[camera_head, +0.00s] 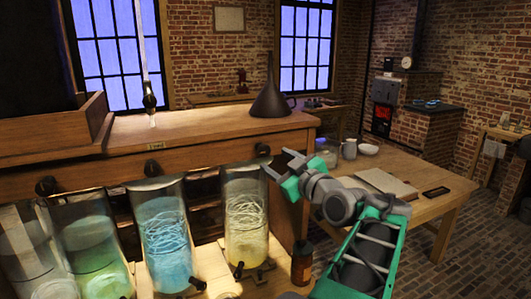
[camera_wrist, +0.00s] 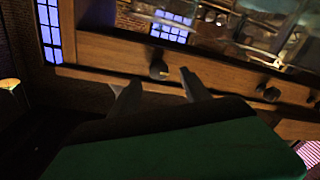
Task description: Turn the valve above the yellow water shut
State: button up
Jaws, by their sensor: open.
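The jar of yellow water (camera_head: 246,222) stands at the right end of a row of glass jars, with pale coiled strands inside. Above it, a dark round valve knob (camera_head: 262,149) sits on the front of the wooden beam. My gripper (camera_head: 279,162) is open and empty just to the right of and below this knob, apart from it in the picture. In the wrist view, a dark knob (camera_wrist: 159,70) with a small pale mark at its right shows ahead, between and beyond the two fingertips (camera_wrist: 161,80). I cannot tell how far the valve is turned.
Jars of blue (camera_head: 168,240) and green water (camera_head: 92,255) stand to the left, with more knobs (camera_head: 152,167) above. A dark funnel (camera_head: 271,98) stands on the beam's top. A wooden table (camera_head: 430,208) with a book is at right.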

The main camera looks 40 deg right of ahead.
aim_at(266, 152)
jog(key=w+p, duration=0.1)
jog(key=w, duration=0.1)
jog(key=w+d, duration=0.1)
jog(key=w, duration=0.2)
jog(key=w+p, duration=0.1)
jog(key=w, duration=0.1)
jog(key=shift+w+d+r+p, duration=0.2)
jog(key=shift+d+p, duration=0.1)
jog(key=shift+d, duration=0.05)
jog(key=shift+c, duration=0.5)
grip_shut()
